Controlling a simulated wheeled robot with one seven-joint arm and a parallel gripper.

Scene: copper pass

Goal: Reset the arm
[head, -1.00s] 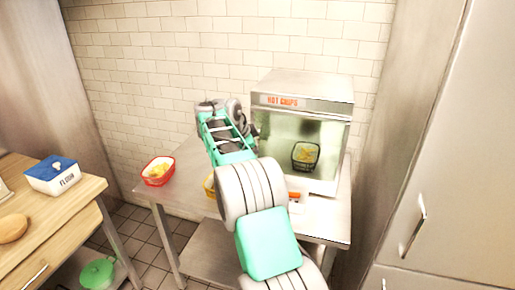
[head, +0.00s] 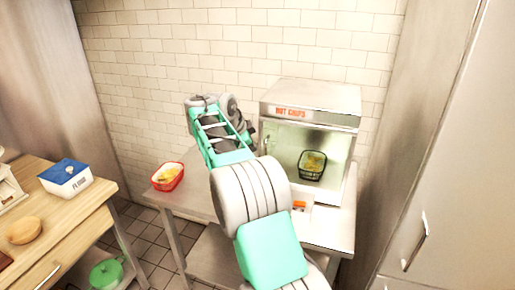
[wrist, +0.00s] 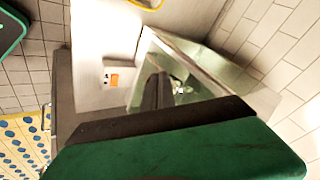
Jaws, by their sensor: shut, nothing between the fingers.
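My arm (head: 248,190) reaches up from the bottom of the head view, and its far end is folded in front of the tiled wall, above the steel table. I cannot make out the fingertips there. In the wrist view my gripper (wrist: 158,88) shows as two dark fingers close together, shut and empty, beyond its green body. The fingers appear in front of the glass of the hot chips cabinet, apparently without holding or touching anything.
The hot chips cabinet (head: 310,125) holds a dark basket of chips (head: 312,165). A red basket of chips (head: 167,177) sits at the left of the steel table (head: 325,228). A wooden counter (head: 75,225) with a flour box (head: 65,178) is left; a tall steel cupboard (head: 445,150) is right.

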